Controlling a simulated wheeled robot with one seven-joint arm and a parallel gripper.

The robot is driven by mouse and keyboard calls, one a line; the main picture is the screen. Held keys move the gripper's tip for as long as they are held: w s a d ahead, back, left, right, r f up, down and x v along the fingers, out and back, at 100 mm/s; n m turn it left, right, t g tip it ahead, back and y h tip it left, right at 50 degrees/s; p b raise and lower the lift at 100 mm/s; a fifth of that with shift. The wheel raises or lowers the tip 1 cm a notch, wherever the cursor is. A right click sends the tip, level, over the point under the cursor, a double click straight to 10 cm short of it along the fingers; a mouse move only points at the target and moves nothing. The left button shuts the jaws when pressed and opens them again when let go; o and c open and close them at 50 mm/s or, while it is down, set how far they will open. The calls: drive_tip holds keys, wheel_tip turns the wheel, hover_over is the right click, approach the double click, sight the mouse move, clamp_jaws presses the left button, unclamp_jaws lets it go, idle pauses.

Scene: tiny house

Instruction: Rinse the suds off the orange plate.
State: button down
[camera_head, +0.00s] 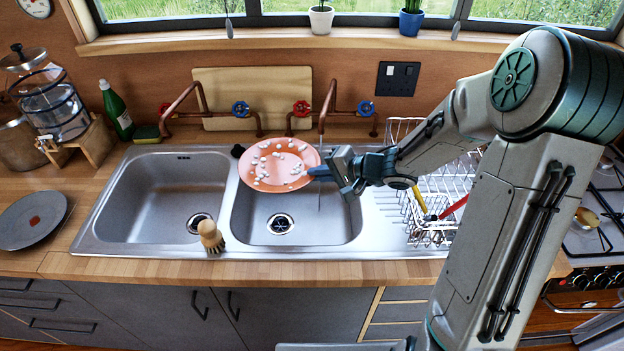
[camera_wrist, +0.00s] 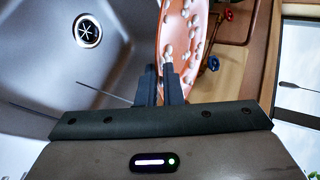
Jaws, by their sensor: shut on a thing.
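The orange plate (camera_head: 272,181) is dotted with white suds and is tilted, its face toward the head camera, above the right-hand sink basin (camera_head: 340,228). My gripper (camera_head: 322,172) is shut on the plate's right edge. In the wrist view the fingers (camera_wrist: 167,84) pinch the rim of the plate (camera_wrist: 174,40), and several white blobs show on it. A copper tap spout (camera_head: 323,122) comes down just right of and behind the plate. A thin vertical line hangs below the spout; I cannot tell for sure if it is running water.
Red (camera_head: 302,108) and blue (camera_head: 367,107) tap handles are on the pipes behind the sink. The left basin (camera_head: 160,195) is empty. A brush (camera_head: 210,236) stands on the front sink edge. A wire dish rack (camera_head: 445,190) stands right, a grey plate (camera_head: 33,220) left.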

drive_tip(key=w+d+f+p, duration=0.1)
drive_tip(key=w+d+p, duration=0.2)
drive_tip(key=w+d, duration=0.2)
drive_tip(key=shift+w+d+f, duration=0.3)
drive_tip(key=shift+w+d, duration=0.1)
drive_tip(key=shift+w, duration=0.1)
idle(0.6)
drive_tip(key=s+a, duration=0.5)
drive_tip(key=shift+s+a+p, duration=0.3)
drive_tip(key=shift+s, duration=0.1)
idle(0.3)
idle(1.1)
